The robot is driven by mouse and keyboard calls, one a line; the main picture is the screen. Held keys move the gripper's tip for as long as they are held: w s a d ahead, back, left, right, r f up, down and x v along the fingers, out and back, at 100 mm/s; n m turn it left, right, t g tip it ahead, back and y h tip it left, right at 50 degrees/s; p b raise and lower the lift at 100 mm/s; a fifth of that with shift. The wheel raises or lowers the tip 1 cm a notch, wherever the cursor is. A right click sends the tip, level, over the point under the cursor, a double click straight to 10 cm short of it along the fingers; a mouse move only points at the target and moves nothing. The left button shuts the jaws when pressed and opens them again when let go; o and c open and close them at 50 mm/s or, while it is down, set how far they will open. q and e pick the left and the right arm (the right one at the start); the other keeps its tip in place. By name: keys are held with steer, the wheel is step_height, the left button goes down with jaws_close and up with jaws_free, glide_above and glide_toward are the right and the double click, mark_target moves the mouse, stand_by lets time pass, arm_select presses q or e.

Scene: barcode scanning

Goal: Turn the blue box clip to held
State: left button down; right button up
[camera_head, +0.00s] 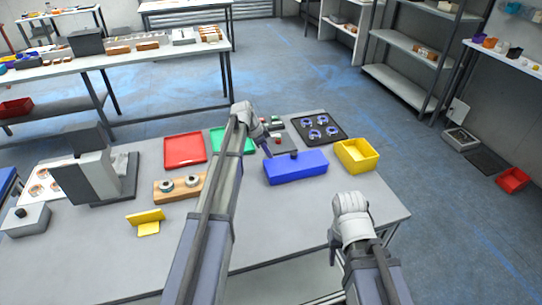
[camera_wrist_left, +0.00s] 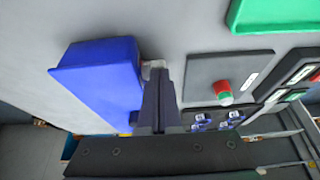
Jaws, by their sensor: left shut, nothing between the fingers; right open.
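The blue box (camera_head: 296,170) sits on the grey table, right of centre in the head view. It also fills the left side of the left wrist view (camera_wrist_left: 98,80). My left gripper (camera_head: 268,153) is at the box's left end, shut and empty. In the left wrist view its closed fingers (camera_wrist_left: 157,75) point down beside the box's edge. A small pale piece (camera_wrist_left: 150,63) shows at the fingertips; I cannot tell if it is the clip. A small dark part (camera_head: 294,154) shows at the box's far edge. My right gripper (camera_head: 350,205) is open, above the table's front right, apart from the box.
A yellow bin (camera_head: 357,158) stands right of the box. Red (camera_head: 185,150) and green (camera_head: 217,141) trays lie further left. The table front below the box is clear.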

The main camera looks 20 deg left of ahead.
arm_select(q)
steer(key=shift+s+a+f+t+h+b, duration=0.15)
steer(key=shift+a+f+t+h+b, duration=0.15)
steer(key=shift+h+b, duration=0.25)
steer(key=shift+s+a+f+t+h+b, duration=0.1)
steer(key=shift+s+f+t+h+b, duration=0.05)
steer(key=shift+t+h+b, duration=0.4)
steer(key=shift+r+b, duration=0.1)
steer(key=shift+b, duration=0.3)
steer(key=shift+s, duration=0.1)
steer(key=shift+s+a, duration=0.15)
steer(key=shift+s, duration=0.05)
steer(key=shift+w, duration=0.1)
